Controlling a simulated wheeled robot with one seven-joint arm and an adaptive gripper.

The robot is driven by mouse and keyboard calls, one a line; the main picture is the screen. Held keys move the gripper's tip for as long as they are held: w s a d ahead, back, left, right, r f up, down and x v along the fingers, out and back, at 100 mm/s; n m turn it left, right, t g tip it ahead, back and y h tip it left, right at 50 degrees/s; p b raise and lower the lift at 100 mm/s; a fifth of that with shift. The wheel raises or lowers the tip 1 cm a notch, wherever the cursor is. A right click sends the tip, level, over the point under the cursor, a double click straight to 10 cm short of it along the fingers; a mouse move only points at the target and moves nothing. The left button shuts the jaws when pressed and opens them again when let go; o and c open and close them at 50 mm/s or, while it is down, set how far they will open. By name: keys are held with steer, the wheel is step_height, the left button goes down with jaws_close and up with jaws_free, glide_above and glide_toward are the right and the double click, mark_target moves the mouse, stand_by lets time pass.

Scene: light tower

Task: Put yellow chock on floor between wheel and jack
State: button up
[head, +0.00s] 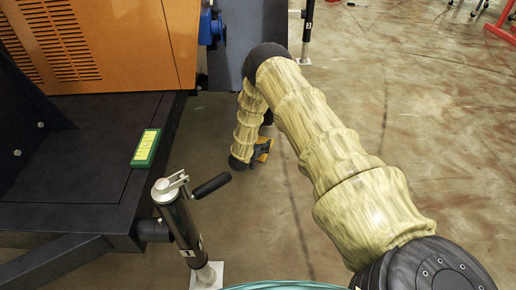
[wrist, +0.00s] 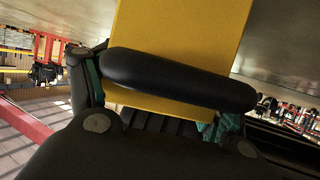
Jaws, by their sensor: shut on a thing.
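The yellow chock (head: 263,148) is in my gripper (head: 254,157), beyond the near jack (head: 180,218) and right of the dark platform. It is small and partly hidden by my arm in the head view. In the wrist view the chock (wrist: 185,35) fills the upper middle, with a black rounded bar (wrist: 180,80) across its face. My gripper (wrist: 155,112) is shut on it, with teal pads at both sides. Whether the chock touches the floor is not clear. The near jack stands upright on a white foot plate. I cannot make out the wheel; the platform or my arm may hide it.
The dark trailer platform (head: 75,210) carries an orange cabinet (head: 110,45) and a green-and-yellow block (head: 146,147). The near jack's black handle (head: 212,186) sticks out to the right. A second jack (head: 306,35) stands at the back.

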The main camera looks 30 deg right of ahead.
steer(key=shift+f, duration=0.55)
steer(key=o, duration=1.5)
steer(key=shift+f, duration=0.1)
steer(key=shift+o, duration=0.2)
steer(key=shift+s+a+r, duration=0.1)
steer(key=shift+a+r, duration=0.05)
steer(key=shift+r, duration=0.1)
steer(key=p+v, duration=0.6)
steer(key=v, duration=0.5)
steer(key=shift+s+a, duration=0.2)
steer(key=shift+a, duration=0.05)
steer(key=shift+f, duration=0.1)
